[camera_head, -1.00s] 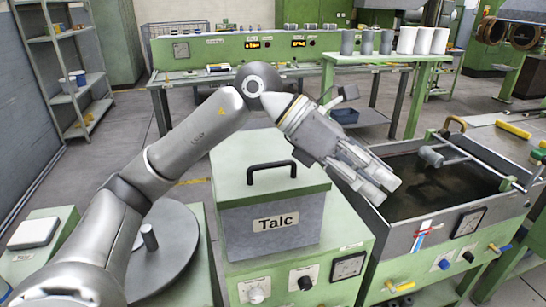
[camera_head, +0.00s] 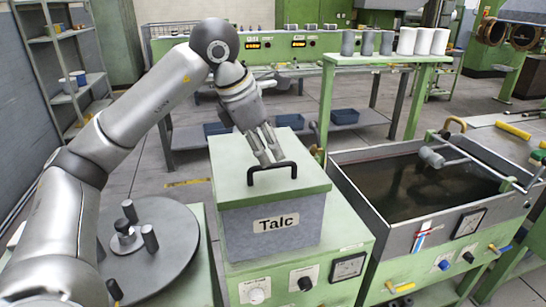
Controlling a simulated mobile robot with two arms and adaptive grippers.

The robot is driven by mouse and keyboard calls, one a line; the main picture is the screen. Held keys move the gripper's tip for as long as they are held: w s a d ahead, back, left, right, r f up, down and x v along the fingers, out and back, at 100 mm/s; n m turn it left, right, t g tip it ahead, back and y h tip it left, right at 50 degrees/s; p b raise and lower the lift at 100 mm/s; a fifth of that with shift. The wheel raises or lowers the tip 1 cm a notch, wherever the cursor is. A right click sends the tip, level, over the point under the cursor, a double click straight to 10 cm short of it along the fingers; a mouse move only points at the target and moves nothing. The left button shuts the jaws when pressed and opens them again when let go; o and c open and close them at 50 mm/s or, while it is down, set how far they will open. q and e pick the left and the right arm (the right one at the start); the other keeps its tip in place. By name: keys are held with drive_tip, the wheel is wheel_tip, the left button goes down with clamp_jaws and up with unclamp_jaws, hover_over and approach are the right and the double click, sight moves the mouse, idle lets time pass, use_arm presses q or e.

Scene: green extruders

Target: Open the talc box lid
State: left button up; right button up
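The talc box (camera_head: 245,230) is a grey box with a "Talc" label, standing on a green machine cabinet. Its green lid (camera_head: 232,180) lies flat on top, closed, with a black bar handle (camera_head: 272,167) standing up near the front edge. My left gripper (camera_head: 270,160) points down at the handle from behind, its fingertips at or just behind the bar. I cannot tell whether the fingers touch the handle or how far apart they are. My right gripper is not in view.
A water-filled trough (camera_head: 400,190) with a metal bar across it stands to the right. A round grey turntable (camera_head: 170,240) with short pegs is at the left. A green table (camera_head: 380,60) with grey and white cylinders is behind.

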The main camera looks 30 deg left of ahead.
sight(276, 164)
use_arm(q)
drive_tip(key=shift+x, duration=2)
clamp_jaws()
